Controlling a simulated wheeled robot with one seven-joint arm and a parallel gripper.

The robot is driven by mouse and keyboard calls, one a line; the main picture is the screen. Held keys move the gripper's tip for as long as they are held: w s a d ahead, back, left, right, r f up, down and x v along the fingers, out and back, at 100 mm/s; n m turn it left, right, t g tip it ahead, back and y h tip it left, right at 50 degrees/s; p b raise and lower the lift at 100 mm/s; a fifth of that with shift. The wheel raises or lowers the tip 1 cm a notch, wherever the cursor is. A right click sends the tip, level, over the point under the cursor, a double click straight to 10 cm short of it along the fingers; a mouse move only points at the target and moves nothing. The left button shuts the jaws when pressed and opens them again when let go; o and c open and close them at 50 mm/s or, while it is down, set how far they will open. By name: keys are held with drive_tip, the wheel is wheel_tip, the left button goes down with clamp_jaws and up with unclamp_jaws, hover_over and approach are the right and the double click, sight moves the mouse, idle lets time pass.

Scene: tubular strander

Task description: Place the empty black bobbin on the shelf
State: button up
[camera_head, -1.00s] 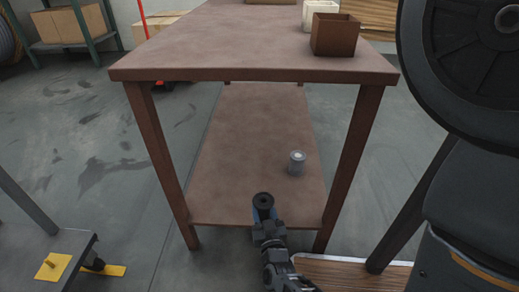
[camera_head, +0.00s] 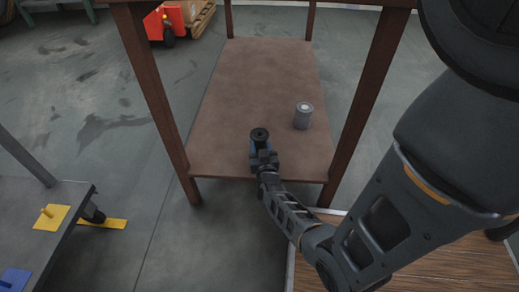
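The black bobbin (camera_head: 260,134) is upright at the end of my arm, its round top flange with a centre hole facing up. The shelf (camera_head: 232,100) is the brown lower board of a table. Whether the bobbin's base touches the shelf is hidden by the gripper.
A grey metal spool (camera_head: 303,116) stands on the shelf, right of and beyond the bobbin. Brown table legs (camera_head: 370,90) flank the shelf, and the tabletop edge (camera_head: 330,3) crosses above. The shelf's back half is clear. A grey cart (camera_head: 45,215) stands at left.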

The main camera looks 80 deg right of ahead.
drive_tip(key=shift+w+d+f, duration=0.1)
drive_tip(key=shift+d+f, duration=0.15)
drive_tip(key=shift+f, duration=0.05)
drive_tip(key=shift+f, duration=0.1)
drive_tip(key=o, duration=1.2)
drive_tip(key=shift+c, duration=0.2)
